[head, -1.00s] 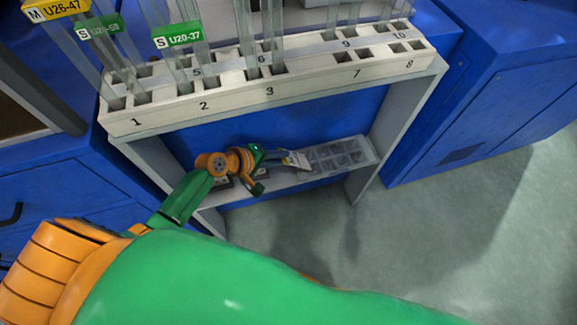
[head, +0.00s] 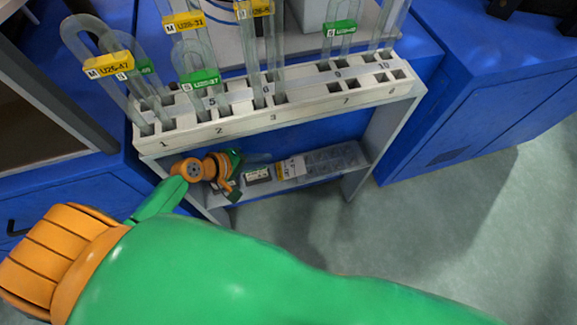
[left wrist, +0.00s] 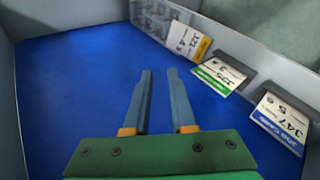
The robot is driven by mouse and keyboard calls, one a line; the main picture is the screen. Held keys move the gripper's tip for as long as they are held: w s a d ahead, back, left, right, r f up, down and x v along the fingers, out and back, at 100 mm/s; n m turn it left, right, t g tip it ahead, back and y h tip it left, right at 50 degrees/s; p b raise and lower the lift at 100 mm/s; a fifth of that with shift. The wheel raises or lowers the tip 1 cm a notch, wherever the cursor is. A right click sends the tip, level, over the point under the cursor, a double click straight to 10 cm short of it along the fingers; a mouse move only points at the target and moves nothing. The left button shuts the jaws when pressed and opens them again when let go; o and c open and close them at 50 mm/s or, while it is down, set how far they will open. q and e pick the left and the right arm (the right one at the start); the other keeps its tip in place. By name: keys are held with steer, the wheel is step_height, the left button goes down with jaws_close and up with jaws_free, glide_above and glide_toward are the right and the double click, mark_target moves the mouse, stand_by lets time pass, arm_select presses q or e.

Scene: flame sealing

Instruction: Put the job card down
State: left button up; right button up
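My left gripper (head: 254,159) is over the low shelf under the rack. In the left wrist view its two fingers (left wrist: 160,73) are apart with nothing between them. A white job card with a yellow edge (left wrist: 188,41) rests ahead of and right of the fingertips, apart from them; it also shows in the head view (head: 291,167) beside the compartment tray. A green-edged card (left wrist: 219,75) and a blue-edged job card (left wrist: 281,122) lie in a row to the right of the fingers. My right gripper is out of view.
The grey shelf (head: 318,180) holds a compartment tray (head: 335,160) at its right. Above it is a white numbered rack (head: 300,107) with tagged glass tubes (head: 270,60). Blue cabinets (head: 480,95) stand on both sides. Open floor (head: 440,245) lies front right.

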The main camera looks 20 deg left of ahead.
arm_select(q)
steer(key=s+a+f+m+g+y+p, duration=0.2)
steer(key=s+f+p, duration=0.15)
steer(key=s, duration=0.35)
steer(key=s+a+f+m+g+y+p, duration=0.2)
steer(key=s+f+m+y+p, duration=0.1)
steer(key=s+f, duration=0.3)
steer(key=s+d+f+m+g+p, duration=0.1)
steer(key=s+m, duration=0.3)
steer(key=s, duration=0.4)
steer(key=s+d+f+m+g+p, duration=0.1)
steer(key=s+m, duration=0.3)
steer(key=s, duration=0.4)
steer(key=shift+d+f+g+y, duration=0.4)
steer(key=shift+d+g, duration=0.1)
steer(key=shift+d, duration=0.35)
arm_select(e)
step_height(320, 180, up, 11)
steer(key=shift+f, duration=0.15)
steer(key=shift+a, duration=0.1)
